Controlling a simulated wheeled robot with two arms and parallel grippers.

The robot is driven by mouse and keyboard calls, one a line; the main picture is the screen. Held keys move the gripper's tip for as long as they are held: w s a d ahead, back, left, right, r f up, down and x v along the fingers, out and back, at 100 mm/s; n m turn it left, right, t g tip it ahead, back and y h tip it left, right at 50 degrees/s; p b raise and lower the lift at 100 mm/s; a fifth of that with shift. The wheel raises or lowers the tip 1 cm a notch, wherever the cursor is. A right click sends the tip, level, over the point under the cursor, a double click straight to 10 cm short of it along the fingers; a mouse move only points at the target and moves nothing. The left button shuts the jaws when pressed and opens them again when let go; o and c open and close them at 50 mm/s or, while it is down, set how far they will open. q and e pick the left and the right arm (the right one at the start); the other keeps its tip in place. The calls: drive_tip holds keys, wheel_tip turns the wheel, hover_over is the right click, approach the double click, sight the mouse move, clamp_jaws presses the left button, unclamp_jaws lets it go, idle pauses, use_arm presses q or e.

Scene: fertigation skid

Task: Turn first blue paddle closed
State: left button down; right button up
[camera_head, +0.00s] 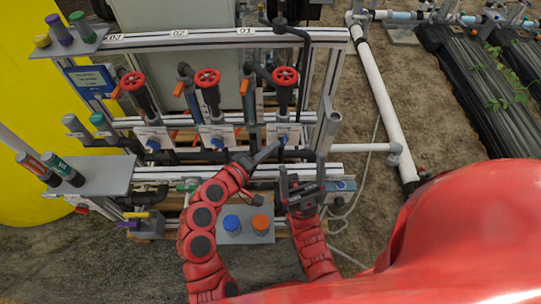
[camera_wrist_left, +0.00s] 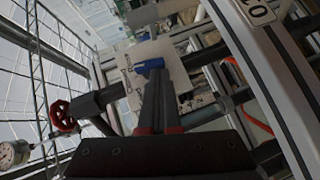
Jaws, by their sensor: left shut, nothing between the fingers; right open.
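Three small blue paddles sit on white plates under the red handwheels: the left one (camera_head: 153,144), the middle one (camera_head: 217,143) and the right one (camera_head: 283,139), below the label 01. My left gripper (camera_head: 272,150) is shut and empty, its tips close beside the right paddle. In the left wrist view, the shut fingers (camera_wrist_left: 157,90) point at a blue paddle (camera_wrist_left: 150,66) on its white plate. The tips overlap its lower edge there; I cannot tell whether they touch it. My right gripper (camera_head: 302,188) is open and empty, lower and to the right.
Red handwheels (camera_head: 285,76) and grey pipes stand above the paddles, in front of a metal rail (camera_head: 200,38). A grey tray (camera_head: 262,237) with a blue cap and an orange cap lies below, between my arms. Bare soil lies to the right.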

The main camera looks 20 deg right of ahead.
use_arm(q)
drive_tip(key=n+h+b, duration=0.1)
drive_tip(key=b, duration=0.1)
drive_tip(key=f+h+b, duration=0.1)
drive_tip(key=b, duration=0.1)
drive_tip(key=shift+s+d+f+n+t, duration=0.2)
drive_tip(key=shift+d+n+t, duration=0.1)
drive_tip(key=shift+n, duration=0.1)
drive_tip(key=shift+r+b, duration=0.15)
drive_tip(key=shift+b, duration=0.15)
drive_tip(key=shift+d, duration=0.1)
